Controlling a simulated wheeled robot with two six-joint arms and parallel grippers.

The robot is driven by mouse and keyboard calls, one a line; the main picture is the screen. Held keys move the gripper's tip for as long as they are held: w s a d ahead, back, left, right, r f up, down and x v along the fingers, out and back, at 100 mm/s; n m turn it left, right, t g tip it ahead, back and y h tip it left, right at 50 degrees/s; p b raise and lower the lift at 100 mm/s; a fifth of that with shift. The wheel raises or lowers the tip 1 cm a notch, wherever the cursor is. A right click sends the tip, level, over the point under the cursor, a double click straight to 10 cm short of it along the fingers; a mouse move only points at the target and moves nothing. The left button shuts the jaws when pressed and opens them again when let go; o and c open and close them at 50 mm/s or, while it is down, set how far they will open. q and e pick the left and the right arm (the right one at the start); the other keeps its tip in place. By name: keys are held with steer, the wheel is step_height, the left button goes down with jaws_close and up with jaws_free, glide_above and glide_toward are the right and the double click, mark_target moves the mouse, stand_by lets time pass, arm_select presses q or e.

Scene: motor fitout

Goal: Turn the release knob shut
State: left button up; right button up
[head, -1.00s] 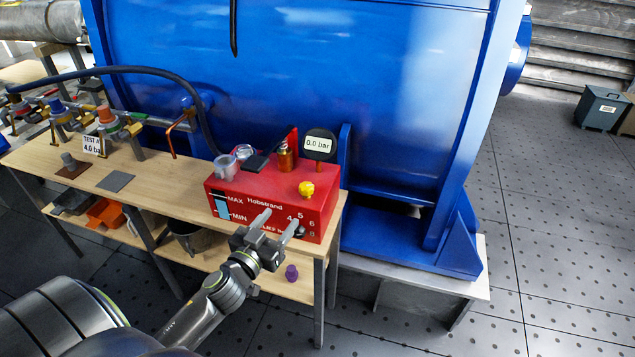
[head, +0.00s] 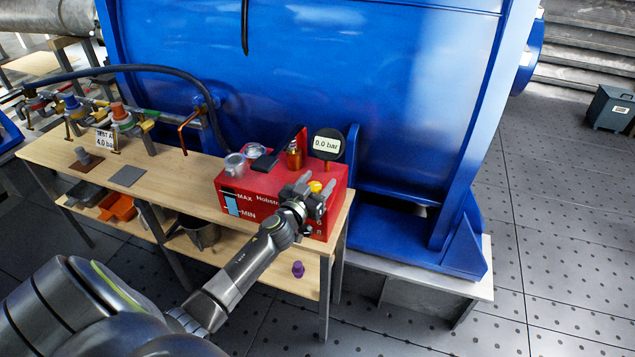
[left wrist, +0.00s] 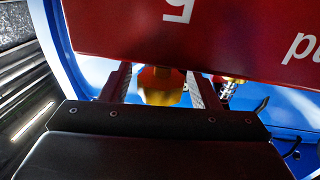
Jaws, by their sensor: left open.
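The red pump box (head: 229,187) stands on the right end of the wooden bench, with a gauge (head: 327,144) reading 0.0 bar at its back. A yellow knob (head: 315,187), which I take for the release knob, is at the box's top right. My left gripper (head: 316,191) is open at the knob, partly covering it and the front scale. In the left wrist view the yellow knob (left wrist: 160,86) lies between the two spread fingers (left wrist: 160,92), with visible gaps on both sides. I cannot tell the knob's turn position. My right gripper is not in view.
The large blue motor housing (head: 300,60) rises close behind the bench (head: 165,182). A dark hose runs over the bench. A purple part (head: 298,269) lies on the lower shelf.

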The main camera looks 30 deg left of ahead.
arm_select(q)
steer(key=shift+w, duration=0.15)
steer(key=c, duration=1)
steer(key=shift+o, duration=0.2)
